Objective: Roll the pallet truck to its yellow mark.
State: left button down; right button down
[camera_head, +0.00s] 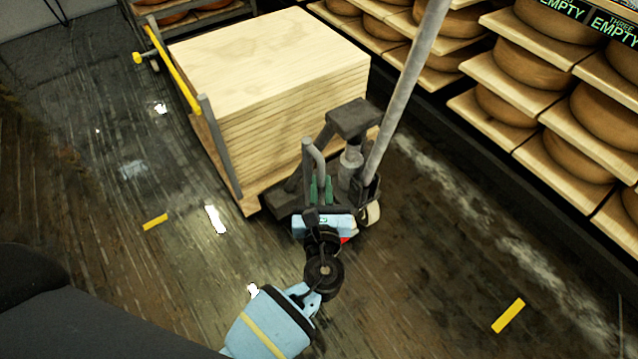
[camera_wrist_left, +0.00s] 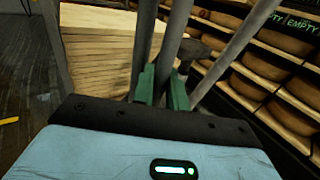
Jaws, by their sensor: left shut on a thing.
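The pallet truck (camera_head: 352,120) stands in the middle of the head view, dark grey with a tall grey handle bar slanting up and a small wheel at its right. It carries a stack of pale wooden boards (camera_head: 270,60). My left gripper (camera_head: 321,188) is at the near end of the truck, its green fingers (camera_wrist_left: 163,88) shut on a grey upright tube of the truck (camera_wrist_left: 172,50). Two short yellow marks lie on the floor, one at the left (camera_head: 155,222) and one at the lower right (camera_head: 508,315). The right gripper is not in view.
Shelves of cheese wheels (camera_head: 530,70) line the right side, close to the truck. A cart with a yellow bar (camera_head: 172,70) stands at the upper left beside the stack. The wet wooden floor (camera_head: 420,270) is bare in front and at the left.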

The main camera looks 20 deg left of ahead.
pick_arm(q)
jog(key=shift+d+r, duration=0.1)
jog(key=shift+d, duration=0.2)
jog(key=c, duration=1.8)
grip_release()
jog(key=shift+w, duration=0.1)
jog(key=shift+o, duration=0.2)
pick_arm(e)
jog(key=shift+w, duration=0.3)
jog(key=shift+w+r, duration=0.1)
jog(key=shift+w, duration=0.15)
pick_arm(q)
jog(key=p+v, duration=0.1)
jog(key=v, duration=0.6)
jog(key=shift+s, duration=0.45)
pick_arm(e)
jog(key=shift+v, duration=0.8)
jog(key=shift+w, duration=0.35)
